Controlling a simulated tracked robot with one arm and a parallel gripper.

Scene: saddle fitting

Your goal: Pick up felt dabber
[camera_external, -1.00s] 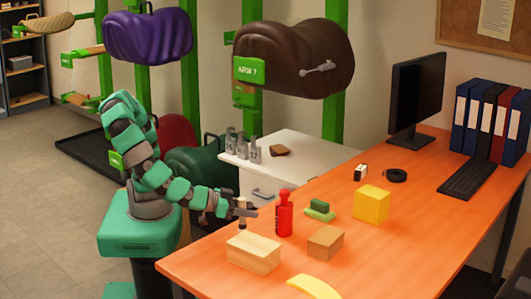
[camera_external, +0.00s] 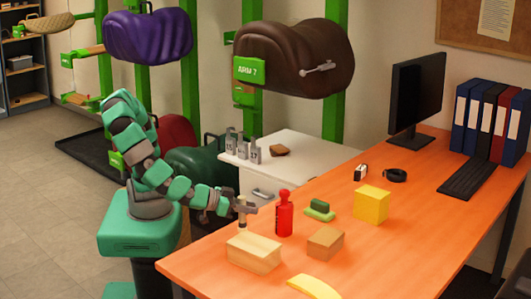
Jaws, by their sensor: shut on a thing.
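My gripper (camera_external: 246,209) is over the left edge of the orange desk, just left of a red bottle. It is shut on a small upright thing with a pale shaft and a light top, which I take to be the felt dabber (camera_external: 241,215). The fingers cover part of the dabber. I cannot tell whether its lower end touches the desk or hangs a little above it.
The red bottle (camera_external: 284,213) stands close to the right of my gripper. A pale wooden block (camera_external: 254,253) lies in front, with a brown block (camera_external: 325,243), a green sponge (camera_external: 319,211) and a yellow cube (camera_external: 371,205) further right. A white cabinet (camera_external: 300,155) stands behind.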

